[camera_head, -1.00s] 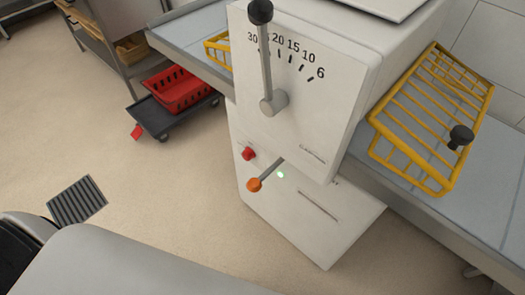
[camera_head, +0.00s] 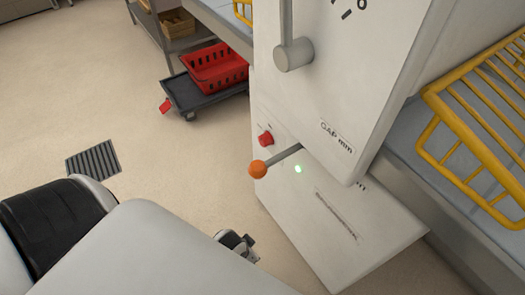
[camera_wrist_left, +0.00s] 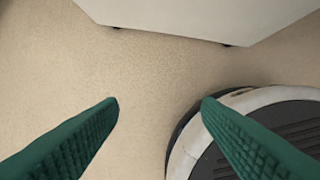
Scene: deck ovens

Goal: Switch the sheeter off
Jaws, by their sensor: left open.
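The white sheeter (camera_head: 335,105) stands ahead in the head view. Its front carries a red button (camera_head: 265,138), a lever with an orange knob (camera_head: 258,169) and a lit green lamp (camera_head: 298,169). A grey gap lever (camera_head: 294,52) sits above, its top cut off. My left gripper (camera_wrist_left: 160,100) is open and empty in the left wrist view, its green fingers apart over the floor. In the head view a small part of a gripper shows low at the bottom middle, left of the sheeter and apart from it. My right gripper is not clearly in view.
Yellow wire guards (camera_head: 480,120) and the grey belt table stand at the right. A red basket (camera_head: 216,68) on a dark dolly (camera_head: 205,98) sits behind left. A floor drain (camera_head: 93,160) lies at left. Beige floor is free left of the sheeter.

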